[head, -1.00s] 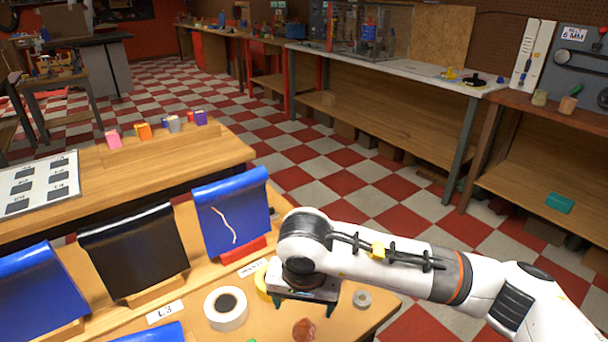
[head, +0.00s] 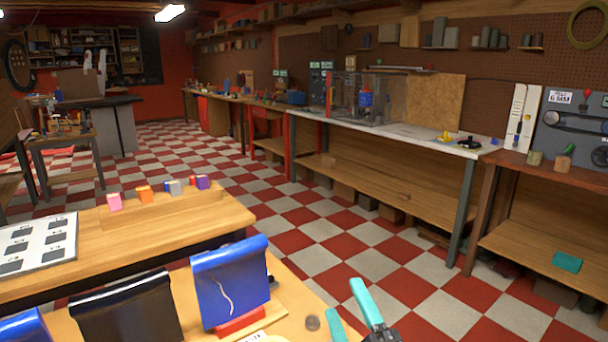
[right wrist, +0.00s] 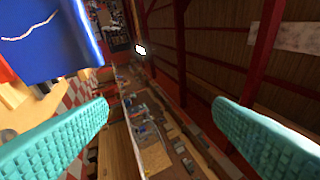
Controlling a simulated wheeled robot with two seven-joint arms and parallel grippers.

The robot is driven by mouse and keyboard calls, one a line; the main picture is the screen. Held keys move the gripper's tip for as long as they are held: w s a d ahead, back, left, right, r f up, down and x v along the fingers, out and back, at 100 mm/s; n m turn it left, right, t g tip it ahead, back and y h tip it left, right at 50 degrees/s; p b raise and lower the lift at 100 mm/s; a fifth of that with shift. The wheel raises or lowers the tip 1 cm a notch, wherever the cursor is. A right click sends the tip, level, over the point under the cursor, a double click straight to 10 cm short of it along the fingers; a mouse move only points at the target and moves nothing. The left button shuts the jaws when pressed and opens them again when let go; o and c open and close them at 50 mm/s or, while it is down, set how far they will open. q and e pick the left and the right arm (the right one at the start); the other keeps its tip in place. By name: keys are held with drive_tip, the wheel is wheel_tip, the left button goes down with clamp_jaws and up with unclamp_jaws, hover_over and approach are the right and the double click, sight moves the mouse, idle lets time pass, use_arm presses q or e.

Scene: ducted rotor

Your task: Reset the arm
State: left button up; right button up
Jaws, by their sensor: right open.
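My right gripper (head: 350,310) shows at the bottom of the head view, with two teal fingers spread apart and nothing between them. In the right wrist view its textured teal fingers (right wrist: 160,135) stand wide apart at either side, with the far room between them. The rest of the right arm is outside the head view. My left gripper is not in view.
A blue draped sheet (head: 232,280) with a pale curved line hangs on a red-based stand left of the right gripper; it also shows in the right wrist view (right wrist: 45,40). A black sheet (head: 128,310) stands beside it. Checkered floor (head: 370,250) lies open beyond.

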drive_tip(key=s+d+f+m+g+h, duration=0.25)
drive_tip(key=d+f+m+g, duration=0.2)
drive_tip(key=f, duration=0.45)
drive_tip(key=s+d+f+m+g+h, duration=0.2)
drive_tip(key=d+f+m+g+h, duration=0.15)
drive_tip(key=d+f+m, duration=0.35)
drive_tip(key=s+d+f+m+g, duration=0.2)
drive_tip(key=s+f+m+g, duration=0.3)
drive_tip(key=s+f+g, duration=0.7)
drive_tip(key=s+f+t+p, duration=0.1)
drive_tip(key=s+f, duration=0.2)
drive_tip(key=f, duration=0.9)
drive_tip(key=s+f+p, duration=0.2)
drive_tip(key=s+f, duration=0.1)
drive_tip(key=f, duration=0.9)
drive_tip(key=s+d+f+g+p, duration=0.1)
drive_tip(key=s+d+f, duration=0.2)
drive_tip(key=s+f, duration=1.1)
drive_tip(key=s, duration=0.3)
drive_tip(key=shift+d+f+p, duration=0.15)
drive_tip(key=shift+f+p, duration=0.15)
drive_tip(key=shift+p, duration=0.05)
